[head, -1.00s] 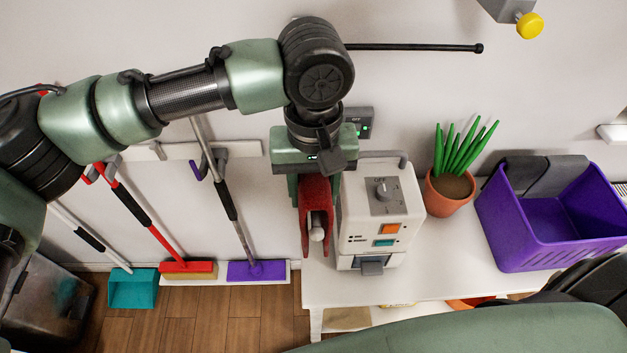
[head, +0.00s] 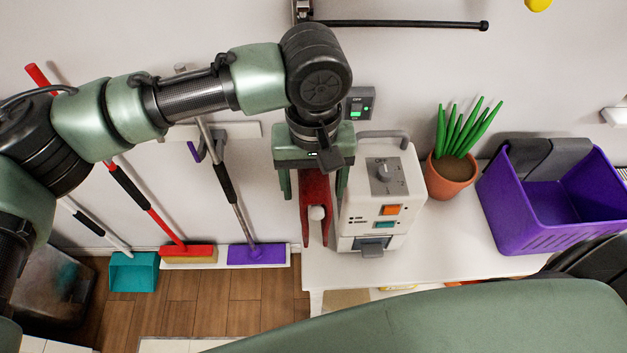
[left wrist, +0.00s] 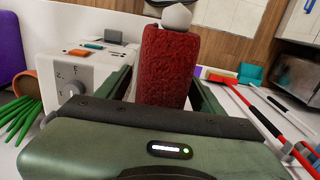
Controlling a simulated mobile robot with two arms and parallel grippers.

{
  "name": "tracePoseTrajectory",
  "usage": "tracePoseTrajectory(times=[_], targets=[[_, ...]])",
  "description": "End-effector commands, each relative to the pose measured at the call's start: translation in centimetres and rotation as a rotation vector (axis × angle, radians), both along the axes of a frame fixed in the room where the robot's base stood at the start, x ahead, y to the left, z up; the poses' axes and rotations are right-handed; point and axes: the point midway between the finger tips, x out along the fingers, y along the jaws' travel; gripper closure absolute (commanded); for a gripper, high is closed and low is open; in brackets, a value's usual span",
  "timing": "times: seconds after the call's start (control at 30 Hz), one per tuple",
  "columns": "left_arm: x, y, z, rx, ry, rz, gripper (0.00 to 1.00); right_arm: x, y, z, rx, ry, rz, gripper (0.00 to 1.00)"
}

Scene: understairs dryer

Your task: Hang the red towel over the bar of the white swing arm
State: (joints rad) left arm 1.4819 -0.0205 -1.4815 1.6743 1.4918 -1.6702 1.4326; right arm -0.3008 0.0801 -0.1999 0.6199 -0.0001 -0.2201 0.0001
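The red towel (head: 313,192) hangs beneath my left gripper in the head view, with a flap on each side of a white rounded tip (head: 316,213). That tip looks like the end of the white swing arm's bar; the rest of the bar is hidden by the towel and gripper. My left gripper (head: 314,188) is open, with one finger on each side of the towel. In the left wrist view, the towel (left wrist: 164,68) stands between the spread fingers (left wrist: 162,92), with gaps beside it, and the white tip (left wrist: 177,16) sticks out beyond it. My right gripper is not in view.
A white machine (head: 380,200) with a dial stands close right of the gripper on a white shelf (head: 450,245). A potted plant (head: 452,170) and purple bin (head: 550,215) are farther right. Brooms and mops (head: 235,195) hang left. A black rail (head: 400,24) is above.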

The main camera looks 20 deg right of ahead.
Motion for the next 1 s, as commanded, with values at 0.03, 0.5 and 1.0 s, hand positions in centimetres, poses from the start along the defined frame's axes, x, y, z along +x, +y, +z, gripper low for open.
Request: tracePoseTrajectory(times=[0.03,0.5,1.0], targets=[[0.0,0.0,0.0,0.000,0.000,0.000,0.33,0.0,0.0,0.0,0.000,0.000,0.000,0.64],[0.1,0.0,2.7,-0.002,-0.003,0.000,0.33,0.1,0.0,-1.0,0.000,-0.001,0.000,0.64],[0.0,0.0,7.8,0.000,0.001,0.000,0.33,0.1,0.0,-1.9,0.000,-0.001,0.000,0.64]])
